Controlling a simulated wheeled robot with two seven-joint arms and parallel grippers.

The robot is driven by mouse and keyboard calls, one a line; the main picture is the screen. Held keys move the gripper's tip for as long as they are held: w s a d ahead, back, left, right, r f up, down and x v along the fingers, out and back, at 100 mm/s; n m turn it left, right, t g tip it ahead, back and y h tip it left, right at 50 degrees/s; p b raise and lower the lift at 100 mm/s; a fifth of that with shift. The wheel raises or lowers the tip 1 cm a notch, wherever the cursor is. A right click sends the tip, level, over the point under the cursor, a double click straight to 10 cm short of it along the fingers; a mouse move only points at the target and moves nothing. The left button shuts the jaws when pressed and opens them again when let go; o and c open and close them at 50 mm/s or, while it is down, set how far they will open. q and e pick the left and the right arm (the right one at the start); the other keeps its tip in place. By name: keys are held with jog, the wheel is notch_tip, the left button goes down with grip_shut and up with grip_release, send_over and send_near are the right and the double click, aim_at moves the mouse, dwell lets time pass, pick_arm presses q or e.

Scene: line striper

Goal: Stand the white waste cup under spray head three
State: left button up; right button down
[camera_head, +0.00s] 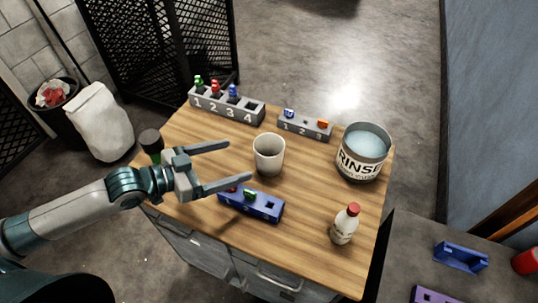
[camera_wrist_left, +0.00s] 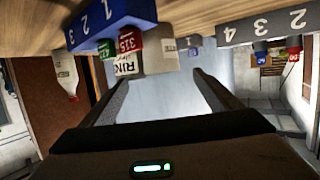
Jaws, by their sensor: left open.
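The white cup (camera_head: 268,155) stands upright and open-topped on the wooden table. In the left wrist view, the cup (camera_wrist_left: 162,52) shows upside down ahead of the fingers. My left gripper (camera_head: 240,162) is open and empty; its fingertips point at the cup from the left, apart from it. A blue block (camera_head: 262,212) lies near the front; in the left wrist view this block (camera_wrist_left: 110,20) bears 1, 2 and 3, with red and green pieces at it. I cannot tell which fixture is spray head three. My right gripper is out of view.
A grey rack (camera_head: 240,114) numbered 1 to 4 and a smaller grey rack (camera_head: 304,127) stand along the back. A RINSE tub (camera_head: 361,160) stands at the right, a red-capped bottle (camera_head: 345,224) at the front right. Bare tabletop lies between cup and bottle.

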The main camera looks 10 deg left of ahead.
aim_at(256, 153)
pick_arm(q)
jog(key=p+x, duration=0.2)
jog(key=x, duration=0.4)
jog(key=shift+w+d, duration=0.15)
jog(key=shift+w+d+f, duration=0.3)
jog(key=shift+w+d, duration=0.1)
jog(key=shift+w+d+f+p, duration=0.15)
jog(key=shift+w+d+p, duration=0.25)
jog(key=shift+w+p, duration=0.15)
jog(key=p+x, duration=0.1)
jog(key=x, duration=0.2)
jog(key=shift+f, duration=0.1)
jog(key=shift+w+d+f, duration=0.2)
jog(key=shift+w+f, duration=0.05)
jog(key=c, duration=1.2)
